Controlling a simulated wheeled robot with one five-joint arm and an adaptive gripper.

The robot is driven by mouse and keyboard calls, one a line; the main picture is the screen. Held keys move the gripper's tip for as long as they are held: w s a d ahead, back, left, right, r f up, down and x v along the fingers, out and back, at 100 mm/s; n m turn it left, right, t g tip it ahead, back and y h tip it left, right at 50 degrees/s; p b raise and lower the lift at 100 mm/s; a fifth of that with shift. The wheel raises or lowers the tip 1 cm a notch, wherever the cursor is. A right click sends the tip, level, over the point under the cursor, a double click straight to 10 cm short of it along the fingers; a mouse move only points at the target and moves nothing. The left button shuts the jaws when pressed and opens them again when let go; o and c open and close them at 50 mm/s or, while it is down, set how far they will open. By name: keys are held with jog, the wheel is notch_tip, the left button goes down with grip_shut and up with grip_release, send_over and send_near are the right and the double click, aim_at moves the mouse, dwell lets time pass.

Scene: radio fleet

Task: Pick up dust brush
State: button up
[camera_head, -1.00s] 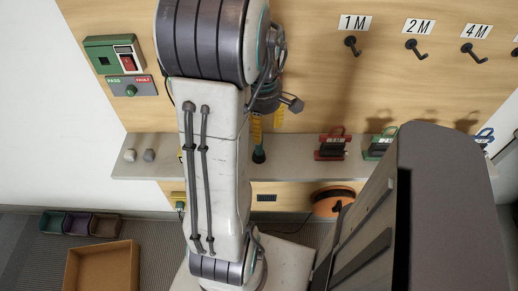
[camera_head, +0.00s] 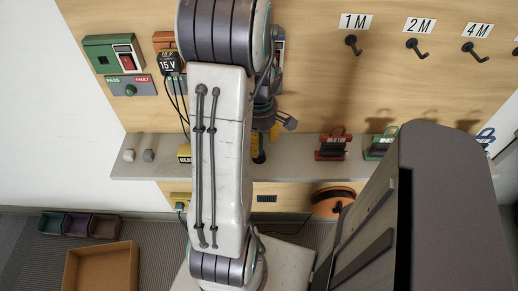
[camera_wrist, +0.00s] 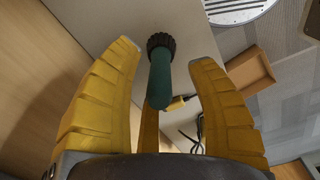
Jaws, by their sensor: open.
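The dust brush (camera_wrist: 160,82) shows in the wrist view as a green handle with a dark, ridged round end. It stands on the grey shelf with its handle pointing towards my gripper. A gap shows between the brush and each finger. In the head view my arm hides most of the gripper and brush; only a bit of yellow finger and a dark part show by the shelf edge.
The grey shelf (camera_head: 140,165) runs along the wooden wall. A red-handled item (camera_head: 332,146) and a green-handled one (camera_head: 379,146) stand on it to the right. A black 15 V adapter (camera_head: 169,65) hangs left of my arm. A cardboard box (camera_head: 100,268) sits below.

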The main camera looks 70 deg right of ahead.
grip_shut()
dwell(0.3)
dwell(0.3)
